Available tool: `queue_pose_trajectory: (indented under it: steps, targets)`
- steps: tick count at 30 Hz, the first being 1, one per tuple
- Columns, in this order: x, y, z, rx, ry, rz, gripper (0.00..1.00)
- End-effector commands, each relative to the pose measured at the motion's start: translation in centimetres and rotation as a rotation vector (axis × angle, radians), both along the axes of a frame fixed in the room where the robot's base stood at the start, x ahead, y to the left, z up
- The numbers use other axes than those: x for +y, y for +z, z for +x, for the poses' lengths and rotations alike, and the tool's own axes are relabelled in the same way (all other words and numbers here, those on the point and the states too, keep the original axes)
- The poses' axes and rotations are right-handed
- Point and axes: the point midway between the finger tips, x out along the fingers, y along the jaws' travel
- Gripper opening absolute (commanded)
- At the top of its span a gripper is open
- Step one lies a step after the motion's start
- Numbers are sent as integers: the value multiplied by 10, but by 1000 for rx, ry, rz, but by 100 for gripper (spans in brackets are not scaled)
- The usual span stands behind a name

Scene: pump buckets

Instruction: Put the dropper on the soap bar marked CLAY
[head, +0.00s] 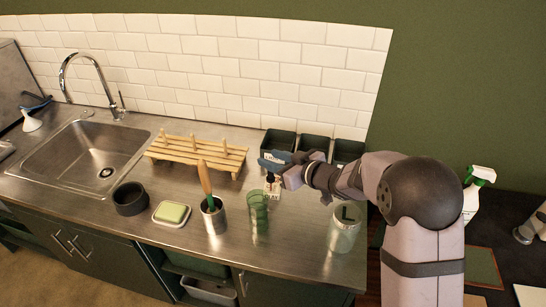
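A green soap bar (173,212) lies on a pale dish on the counter at lower left of centre. No marking is readable on it, and I see no other soap bar. My gripper (270,163) is over the counter in front of the dark bins, pointing left and right of the soap. Its fingers are small and partly covered by its own body, so I cannot tell if they are open or shut. Just below it is a small white and reddish item (272,187), too small to identify. I cannot make out a dropper clearly.
A steel cup (215,219) with a wooden-handled brush, a green glass (258,212) and a clear jar (344,230) stand along the front. A black bowl (129,199) is left of the soap. A wooden rack (197,153) and dark bins (278,141) stand behind. The sink (90,150) is left.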

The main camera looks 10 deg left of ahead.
Motion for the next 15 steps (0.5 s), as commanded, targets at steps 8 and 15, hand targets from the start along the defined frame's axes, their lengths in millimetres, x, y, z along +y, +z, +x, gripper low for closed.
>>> queue_pose_trajectory:
  steps: [8,15]
  targets:
    - [0,17,0,0,-1,0,33]
    - [0,18,0,0,-1,0,33]
